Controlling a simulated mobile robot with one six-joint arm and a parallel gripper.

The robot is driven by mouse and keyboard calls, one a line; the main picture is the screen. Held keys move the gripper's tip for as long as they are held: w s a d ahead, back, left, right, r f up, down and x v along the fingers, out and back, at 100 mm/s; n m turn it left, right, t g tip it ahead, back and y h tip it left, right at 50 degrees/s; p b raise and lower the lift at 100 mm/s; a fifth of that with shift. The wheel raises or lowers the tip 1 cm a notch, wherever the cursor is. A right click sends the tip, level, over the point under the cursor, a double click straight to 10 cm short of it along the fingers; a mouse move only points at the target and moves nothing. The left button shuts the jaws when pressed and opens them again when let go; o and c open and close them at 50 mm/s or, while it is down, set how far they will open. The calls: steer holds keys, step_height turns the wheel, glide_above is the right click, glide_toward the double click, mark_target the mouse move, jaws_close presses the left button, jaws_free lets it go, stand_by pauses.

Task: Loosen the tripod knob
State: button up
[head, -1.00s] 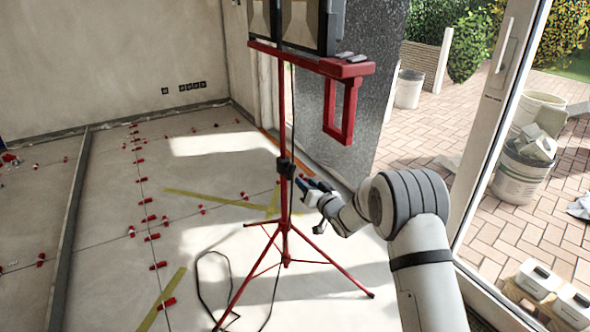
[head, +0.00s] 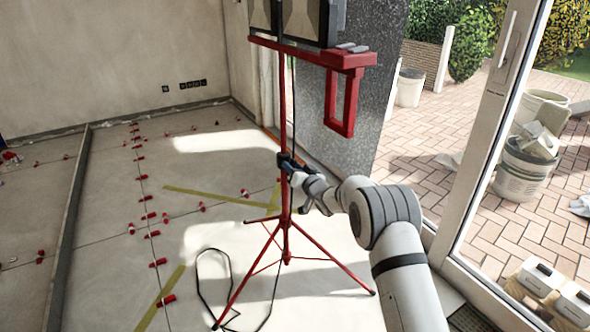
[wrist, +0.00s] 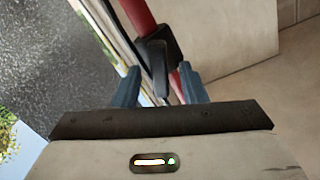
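The red tripod (head: 284,205) stands upright on the tiled floor with its legs spread, carrying a work lamp on top. Its black clamp collar with the knob sits partway up the pole; in the wrist view the dark, elongated knob (wrist: 158,68) points toward me from the black collar (wrist: 172,45). My gripper (head: 290,170) is at the collar's height, right beside the pole. In the wrist view my gripper (wrist: 160,88) has its two blue-grey fingers apart, with the knob between them and a gap on each side.
A black cable (head: 200,285) loops on the floor beside the tripod's legs. Small red levelling clips (head: 153,234) line the tile joints. A red bracket (head: 340,105) hangs from the crossbar above my arm. A glass door frame (head: 480,150) stands at right.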

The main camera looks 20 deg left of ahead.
steer(key=shift+c, duration=0.2)
steer(key=shift+d, duration=0.1)
jaws_close()
steer(key=shift+n+b, duration=1.55)
steer(key=shift+n, duration=0.75)
steer(key=shift+o, duration=0.2)
jaws_free()
steer(key=shift+s, duration=0.1)
steer(key=p+v, duration=0.2)
steer(key=v, duration=0.5)
steer(key=shift+s+d, duration=0.15)
steer(key=shift+s, duration=0.15)
